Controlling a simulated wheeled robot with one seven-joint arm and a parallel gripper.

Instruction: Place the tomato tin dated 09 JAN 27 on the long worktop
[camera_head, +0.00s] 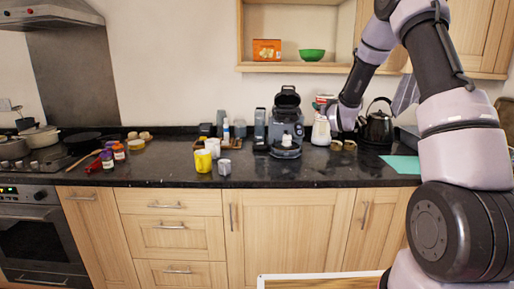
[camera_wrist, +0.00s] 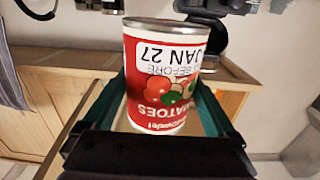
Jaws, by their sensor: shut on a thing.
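My gripper (camera_wrist: 161,103) is shut on a red tomato tin (camera_wrist: 158,112), with one dark green finger on each side in the wrist view. Its white date patch reads "JAN 27"; the day number is out of sight. In the head view a small red and white shape, likely this tin (camera_head: 322,100), shows by my wrist above the worktop's back, in line with a white jug. Whether it touches anything there I cannot tell. The long worktop (camera_head: 250,172) is dark granite and runs along the wall.
A coffee machine (camera_head: 286,125) stands left of the white jug (camera_head: 320,131), a dark kettle (camera_head: 378,127) to the right. Yellow (camera_head: 203,161) and white (camera_head: 224,167) containers stand nearer the front edge. A teal mat (camera_head: 402,164) lies at right. The front strip between is mostly bare.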

